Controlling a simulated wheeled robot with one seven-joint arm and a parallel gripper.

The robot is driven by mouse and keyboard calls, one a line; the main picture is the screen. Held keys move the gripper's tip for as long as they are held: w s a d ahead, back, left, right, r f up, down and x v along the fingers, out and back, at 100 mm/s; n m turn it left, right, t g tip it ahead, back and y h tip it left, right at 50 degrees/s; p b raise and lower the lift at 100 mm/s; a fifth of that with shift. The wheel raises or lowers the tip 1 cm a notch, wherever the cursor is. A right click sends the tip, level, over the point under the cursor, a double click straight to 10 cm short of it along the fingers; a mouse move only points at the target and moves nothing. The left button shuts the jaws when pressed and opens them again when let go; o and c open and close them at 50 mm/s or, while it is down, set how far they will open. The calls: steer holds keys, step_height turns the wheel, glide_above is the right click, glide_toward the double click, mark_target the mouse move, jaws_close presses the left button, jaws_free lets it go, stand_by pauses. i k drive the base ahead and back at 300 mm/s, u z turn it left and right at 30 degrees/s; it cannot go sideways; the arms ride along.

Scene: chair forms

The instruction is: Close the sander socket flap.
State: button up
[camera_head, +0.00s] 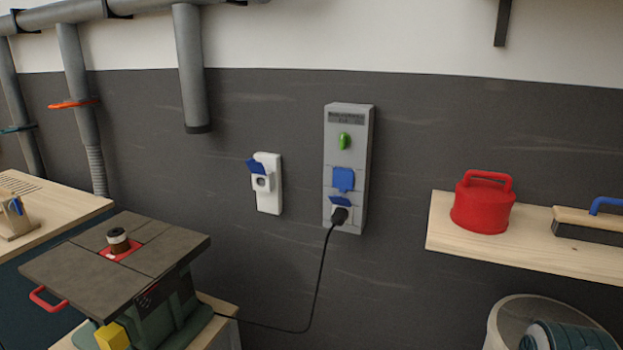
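A small white wall socket box (269,196) is on the dark grey wall. Its blue flap (256,166) is tilted up and open, showing an empty round socket (263,183). To its right, a tall grey panel (348,150) has a green knob (344,141) and two sockets. The upper blue flap (343,179) lies flat and looks shut. The lower blue flap (340,201) is raised over a black plug (340,216). The plug's cable runs down to the machine at left. No label I can read marks which socket is the sander's. My gripper is not in view.
A bench machine (118,260) with a brown spindle stands at lower left. A wooden shelf (540,250) at right holds a red handled container (483,205) and a blue-handled tool (590,220). Grey pipes (190,70) hang at upper left. Space before the sockets looks clear except for the cable (318,280).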

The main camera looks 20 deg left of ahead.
mark_target(256, 167)
steer(key=k, duration=0.55)
steer(key=u, duration=0.85)
steer(key=i, duration=0.7)
steer(key=u, duration=0.7)
steer(key=i, duration=0.75)
steer(key=z, duration=0.55)
steer(key=i, duration=0.7)
steer(key=z, duration=0.5)
